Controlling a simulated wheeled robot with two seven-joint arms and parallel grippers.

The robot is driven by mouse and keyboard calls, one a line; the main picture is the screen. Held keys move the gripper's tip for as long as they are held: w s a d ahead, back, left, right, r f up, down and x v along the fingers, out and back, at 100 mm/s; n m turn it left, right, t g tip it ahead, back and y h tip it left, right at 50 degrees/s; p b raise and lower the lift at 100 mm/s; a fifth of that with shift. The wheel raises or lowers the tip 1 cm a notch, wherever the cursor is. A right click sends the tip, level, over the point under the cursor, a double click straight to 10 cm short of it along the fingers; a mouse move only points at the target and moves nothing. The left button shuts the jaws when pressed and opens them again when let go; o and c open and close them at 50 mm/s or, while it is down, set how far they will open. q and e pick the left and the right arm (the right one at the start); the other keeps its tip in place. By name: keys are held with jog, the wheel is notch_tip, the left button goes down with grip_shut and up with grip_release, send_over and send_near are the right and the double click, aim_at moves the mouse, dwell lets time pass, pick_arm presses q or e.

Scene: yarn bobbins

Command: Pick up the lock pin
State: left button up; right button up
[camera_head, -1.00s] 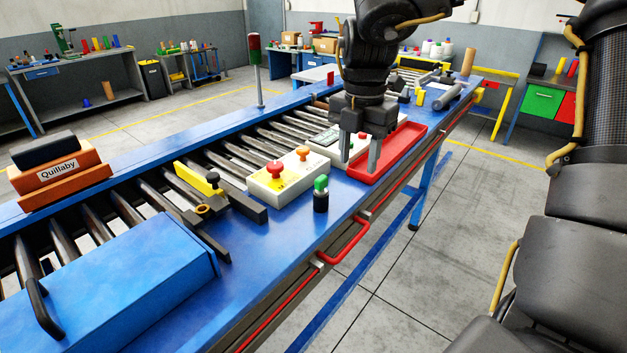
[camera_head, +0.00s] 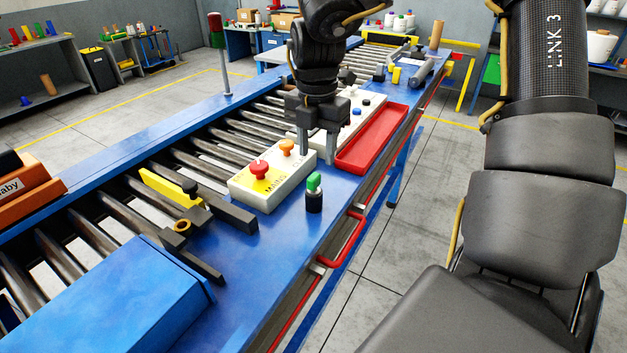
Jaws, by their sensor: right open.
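A small black upright cylinder with a green knob (camera_head: 314,190), which looks like the lock pin, stands on the blue side rail of the conveyor (camera_head: 280,235). My right gripper (camera_head: 318,155) points down just behind it in the picture, with its two fingers apart and nothing seen between them. The gripper appears above the rail between the control box and the red tray, apart from the pin. Its fingers hide part of the box's far end. My left gripper is not in view.
A control box (camera_head: 250,190) with red and orange buttons stands left of the pin. A red tray (camera_head: 378,140) lies beyond it. A yellow bar with a black knob (camera_head: 165,188) and a blue cover (camera_head: 120,305) lie nearer. A red rail handle (camera_head: 350,240) edges the conveyor.

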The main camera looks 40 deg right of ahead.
aim_at(314, 175)
jog(key=shift+w+f, duration=0.2)
jog(key=shift+f, duration=0.35)
jog(key=shift+w+f, duration=0.15)
jog(key=shift+f, duration=0.1)
jog(key=shift+s+f, duration=0.1)
jog(key=shift+s, duration=0.1)
jog(key=shift+f+p, duration=0.3)
jog(key=shift+p, duration=0.25)
jog(key=f, duration=0.2)
jog(key=f+p, duration=0.1)
jog(key=shift+w+d+f, duration=0.1)
jog(key=shift+w+f, duration=0.25)
jog(key=shift+w, duration=0.05)
jog(key=shift+f, duration=0.4)
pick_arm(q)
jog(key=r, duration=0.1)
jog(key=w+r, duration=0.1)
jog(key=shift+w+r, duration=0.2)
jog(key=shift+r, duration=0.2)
pick_arm(e)
jog(key=shift+s, duration=0.1)
jog(key=shift+r, duration=0.1)
jog(key=shift+c, duration=0.2)
